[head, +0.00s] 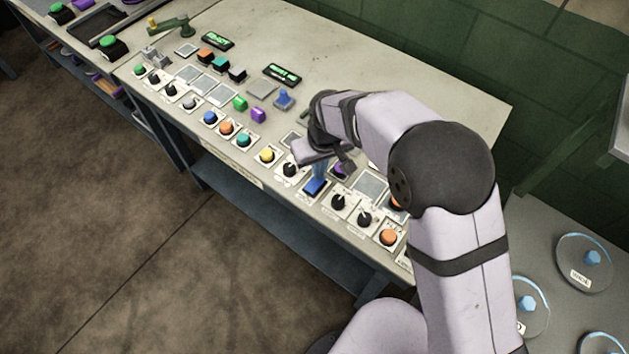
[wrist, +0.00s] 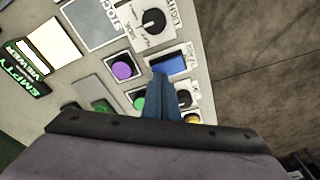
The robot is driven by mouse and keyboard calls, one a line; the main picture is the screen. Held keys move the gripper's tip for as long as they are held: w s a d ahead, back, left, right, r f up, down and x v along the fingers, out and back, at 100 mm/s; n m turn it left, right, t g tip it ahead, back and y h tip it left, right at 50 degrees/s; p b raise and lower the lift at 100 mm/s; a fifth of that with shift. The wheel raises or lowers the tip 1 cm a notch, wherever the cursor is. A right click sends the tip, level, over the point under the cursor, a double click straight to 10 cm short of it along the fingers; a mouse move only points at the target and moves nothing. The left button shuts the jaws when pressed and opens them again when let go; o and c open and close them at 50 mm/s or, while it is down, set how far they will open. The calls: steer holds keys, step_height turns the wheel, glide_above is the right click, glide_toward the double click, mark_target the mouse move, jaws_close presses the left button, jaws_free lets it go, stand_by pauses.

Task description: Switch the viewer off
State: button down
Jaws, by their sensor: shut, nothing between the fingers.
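My gripper (head: 319,178) is shut and empty, with its blue fingers together, low over the front part of the control desk. The fingertips also show in the wrist view (wrist: 164,80). Right by the tips is a blue rocker switch (head: 315,187), also in the wrist view (wrist: 170,65). I cannot tell whether the tips touch it. In the wrist view a dark plate with green-white letters (wrist: 28,75), seeming to read "EMPTY VIEWER", lies beside a bright white panel (wrist: 46,46). The label by the blue switch is too small to read.
In the wrist view, a purple button (wrist: 122,68) and a black knob (wrist: 153,20) lie close to the blue switch. Another black knob (wrist: 184,98) is beside the fingers. An orange button (head: 389,237) sits at the near end of the desk (head: 440,95), whose back right is bare.

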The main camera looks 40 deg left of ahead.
steer(key=shift+f+b, duration=0.45)
steer(key=shift+f, duration=0.25)
stand_by(0.5)
step_height(320, 180, up, 7)
steer(key=p, duration=0.5)
stand_by(0.6)
